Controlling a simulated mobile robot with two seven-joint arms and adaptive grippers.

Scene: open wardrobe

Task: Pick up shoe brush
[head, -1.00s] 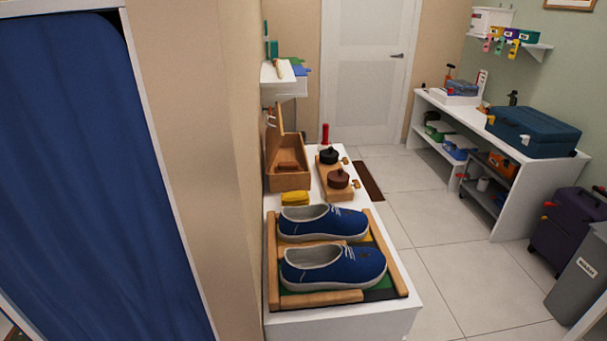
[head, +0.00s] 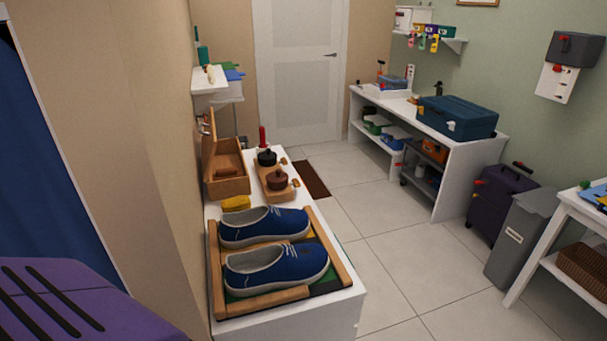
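A white bench (head: 330,300) runs along the left wall. An open wooden box (head: 226,188) stands near its back with the lid raised against the wall. A small reddish-brown piece (head: 228,171) shows inside the box; it may be the shoe brush, but it is too small to tell. A pair of blue shoes (head: 285,267) lies on a wood-framed tray (head: 340,262) at the bench's front. A yellow block (head: 236,203) sits between the box and the shoes. Neither of my grippers is in view.
A board (head: 262,183) with dark round-lidded pots stands beside the box. A purple slotted surface (head: 75,310) fills the lower left corner; I cannot tell whether it is mine. The tiled floor (head: 385,240) right of the bench is clear. A grey bin (head: 515,240) stands at right.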

